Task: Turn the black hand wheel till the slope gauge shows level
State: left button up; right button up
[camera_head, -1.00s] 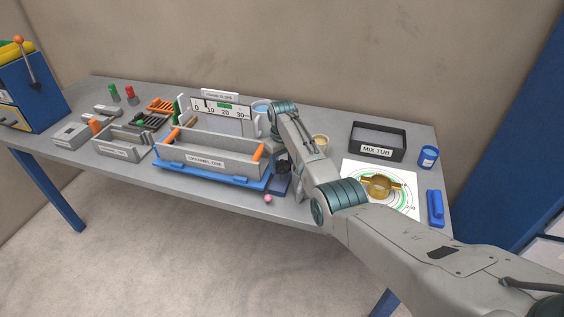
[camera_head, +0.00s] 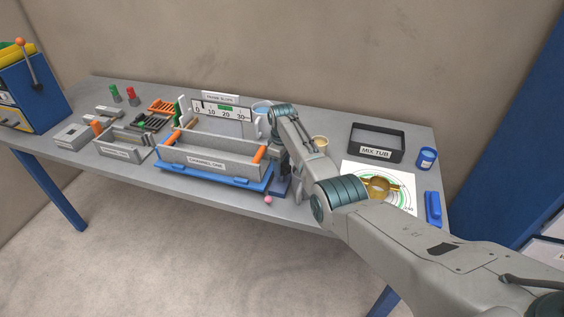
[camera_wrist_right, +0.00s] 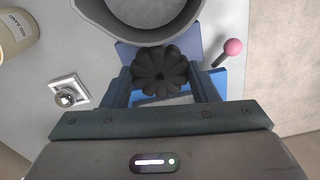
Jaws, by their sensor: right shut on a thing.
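The black hand wheel (camera_wrist_right: 160,72) is a ribbed knob in the right wrist view. My right gripper (camera_wrist_right: 162,84) has its two fingers on either side of the wheel and is shut on it. In the head view my right arm hides most of the wheel. The slope gauge (camera_head: 222,111) is a white plate with a scale from 0 to 30 and a green mark, behind the grey trough labelled channel one (camera_head: 207,164). Its pointer is too small to read surely. The trough rests over a blue base (camera_head: 213,178). My left gripper is out of view.
A pink-tipped lever (camera_head: 268,200) sticks out at the table's front edge, close to my right gripper. A grey round vessel (camera_wrist_right: 140,22) is close beyond the wheel.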

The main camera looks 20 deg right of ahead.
aim_at(282, 166)
jog(key=n+p, duration=0.1)
jog(key=n, duration=0.3)
jog(key=shift+r+n, duration=0.15)
jog(key=shift+n, duration=0.15)
jog(key=shift+n+p, duration=0.35)
jog(key=shift+n, duration=1.55)
jog(key=shift+w, duration=0.1)
jog(key=o, duration=1)
jog(key=shift+c, duration=0.2)
jog(key=shift+r, duration=0.55)
notch_tip(282, 166, up, 10)
jog(key=b, duration=0.2)
jog(key=shift+f, duration=0.2)
jog(key=shift+f, duration=0.1)
